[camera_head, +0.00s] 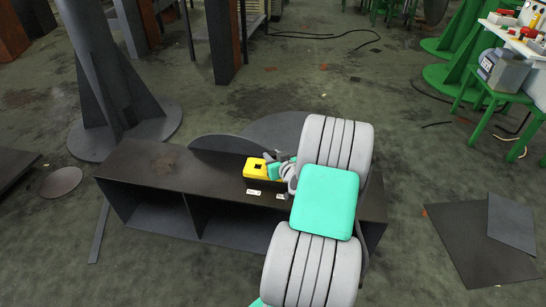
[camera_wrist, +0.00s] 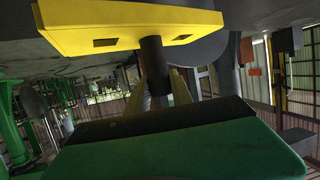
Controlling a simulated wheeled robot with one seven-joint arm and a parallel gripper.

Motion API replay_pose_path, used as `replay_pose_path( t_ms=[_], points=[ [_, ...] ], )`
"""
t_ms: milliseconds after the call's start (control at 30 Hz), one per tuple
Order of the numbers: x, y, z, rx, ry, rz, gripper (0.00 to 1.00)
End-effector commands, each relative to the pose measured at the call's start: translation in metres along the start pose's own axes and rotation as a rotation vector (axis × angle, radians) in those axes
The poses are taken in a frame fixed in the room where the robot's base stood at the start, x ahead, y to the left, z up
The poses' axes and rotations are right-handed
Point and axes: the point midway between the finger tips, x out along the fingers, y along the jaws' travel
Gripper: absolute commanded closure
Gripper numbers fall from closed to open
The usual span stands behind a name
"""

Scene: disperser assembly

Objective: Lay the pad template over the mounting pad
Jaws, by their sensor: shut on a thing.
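The yellow pad template (camera_head: 257,171) is at the far edge of the dark bench's right half, left of my gripper (camera_head: 280,168). In the wrist view the template (camera_wrist: 120,27) spans the top as a yellow plate with two dark rectangular openings. A dark round post (camera_wrist: 153,57) stands against it, between the fingers of my gripper (camera_wrist: 162,82). My gripper is shut on the template, apparently by this post. I cannot make out the mounting pad; the template or my arm may cover it. Whether the template touches the bench top cannot be told.
The dark bench (camera_head: 150,165) has open compartments in front and a clear top on its left. Two small white labels (camera_head: 253,191) lie near the template. Grey round plates (camera_head: 275,130) stand behind the bench. A grey column (camera_head: 100,75) rises at the back left.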

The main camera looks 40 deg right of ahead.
Motion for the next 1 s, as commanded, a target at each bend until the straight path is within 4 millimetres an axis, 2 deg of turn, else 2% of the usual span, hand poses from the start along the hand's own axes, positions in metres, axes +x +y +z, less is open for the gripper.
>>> replay_pose_path(
  t_ms=[967, 1000],
  points=[
    [0.0021, 0.0002, 0.0039, -0.001, 0.003, 0.001, 1.00],
    [0.0021, 0.0002, 0.0039, -0.001, 0.003, 0.000, 0.70]
  ],
)
